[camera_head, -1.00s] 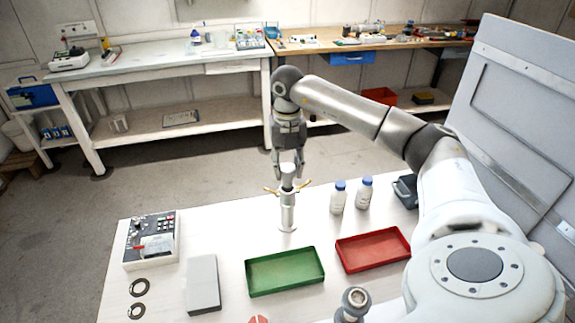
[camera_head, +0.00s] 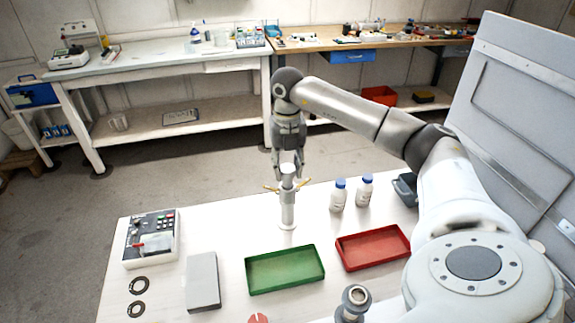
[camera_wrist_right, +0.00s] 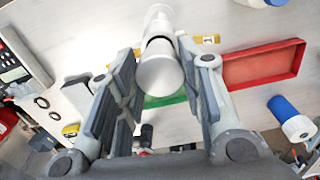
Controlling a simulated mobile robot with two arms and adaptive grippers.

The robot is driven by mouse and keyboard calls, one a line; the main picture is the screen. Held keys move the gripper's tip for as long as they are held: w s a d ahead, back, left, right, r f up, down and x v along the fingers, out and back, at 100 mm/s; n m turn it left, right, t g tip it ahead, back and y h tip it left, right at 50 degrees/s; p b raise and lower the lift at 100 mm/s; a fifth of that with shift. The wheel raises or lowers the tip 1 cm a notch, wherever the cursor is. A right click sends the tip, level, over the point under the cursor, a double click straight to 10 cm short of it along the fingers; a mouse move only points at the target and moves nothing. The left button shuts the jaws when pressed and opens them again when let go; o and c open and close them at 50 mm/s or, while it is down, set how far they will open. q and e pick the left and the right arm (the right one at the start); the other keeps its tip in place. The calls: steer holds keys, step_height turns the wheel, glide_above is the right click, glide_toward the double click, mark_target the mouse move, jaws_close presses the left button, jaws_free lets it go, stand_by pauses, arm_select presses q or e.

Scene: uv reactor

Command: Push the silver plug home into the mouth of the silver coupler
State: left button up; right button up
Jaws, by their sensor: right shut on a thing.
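The silver coupler (camera_head: 288,212) stands upright on the white table, with a gold lever on each side near its mouth. The silver plug (camera_head: 288,175) is upright in line above it, its lower end at the mouth. My right gripper (camera_head: 288,168) points down from above, shut on the plug. In the right wrist view the plug (camera_wrist_right: 160,72) is between the fingers of my right gripper (camera_wrist_right: 165,95), and the coupler (camera_wrist_right: 158,18) lies beyond it. A dark ring shows where they meet; I cannot tell how deep the plug sits. My left gripper is not in view.
A green tray (camera_head: 285,285) and a red tray (camera_head: 372,262) lie in front of the coupler. Two white bottles (camera_head: 338,197) with blue caps stand to its right. A control box (camera_head: 152,240), two dark rings (camera_head: 138,285) and a grey block (camera_head: 203,281) lie to the left.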

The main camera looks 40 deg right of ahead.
mark_target(287, 168)
steer(key=shift+f+b, duration=1)
steer(key=shift+f, duration=0.75)
steer(key=o, duration=1.1)
steer(key=shift+r, duration=0.35)
step_height(287, 168, up, 11)
steer(key=shift+r, duration=0.2)
steer(key=shift+f, duration=0.1)
